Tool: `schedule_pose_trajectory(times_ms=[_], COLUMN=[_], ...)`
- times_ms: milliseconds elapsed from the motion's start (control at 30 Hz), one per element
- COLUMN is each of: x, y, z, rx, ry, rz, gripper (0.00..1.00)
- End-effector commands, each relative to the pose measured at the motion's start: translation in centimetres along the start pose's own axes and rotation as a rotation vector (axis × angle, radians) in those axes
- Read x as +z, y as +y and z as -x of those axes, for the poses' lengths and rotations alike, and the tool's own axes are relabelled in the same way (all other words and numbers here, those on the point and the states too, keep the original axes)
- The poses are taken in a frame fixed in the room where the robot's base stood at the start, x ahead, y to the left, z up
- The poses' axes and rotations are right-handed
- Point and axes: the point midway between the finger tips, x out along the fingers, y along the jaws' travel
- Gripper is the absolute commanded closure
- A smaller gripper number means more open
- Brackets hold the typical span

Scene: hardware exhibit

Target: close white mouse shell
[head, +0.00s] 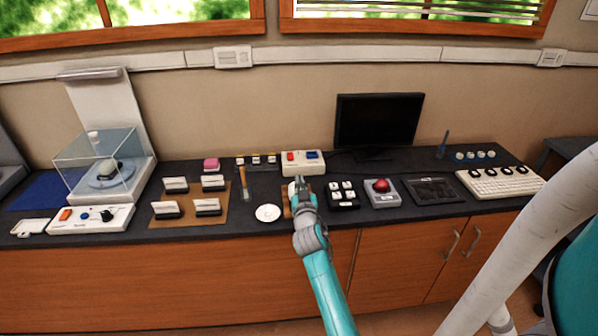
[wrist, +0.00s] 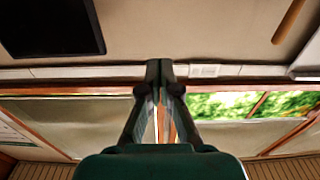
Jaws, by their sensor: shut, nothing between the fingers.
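A small white rounded thing (head: 291,189) on a brown wooden board (head: 287,209) at the middle of the counter looks like the white mouse shell. My gripper and wrist cover much of it in the head view, so I cannot tell whether it is open or closed. My gripper (head: 299,182) shows in front of and just right of it; touching or apart is unclear. In the wrist view my gripper (wrist: 160,66) has its fingertips together with nothing between them. The mouse shell does not show in the wrist view.
A white box with red and blue buttons (head: 303,162) stands behind the board. A white disc (head: 268,212) lies left, a black key pad (head: 342,195) and red trackball (head: 382,186) right. A monitor (head: 377,120) stands behind. A clear case (head: 98,160) is far left.

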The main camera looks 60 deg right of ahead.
Motion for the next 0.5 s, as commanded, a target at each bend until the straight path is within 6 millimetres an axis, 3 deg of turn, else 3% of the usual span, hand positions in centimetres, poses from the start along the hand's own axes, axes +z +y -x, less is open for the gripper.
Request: schedule_pose_trajectory(times_ms=[200, 500], x=[2.8, 6.3], y=[-0.1, -0.3], z=[2.3, 4.0], rx=[-0.001, -0.001], ry=[-0.001, 0.001], rz=[0.003, 0.002], gripper=[1.00, 1.00])
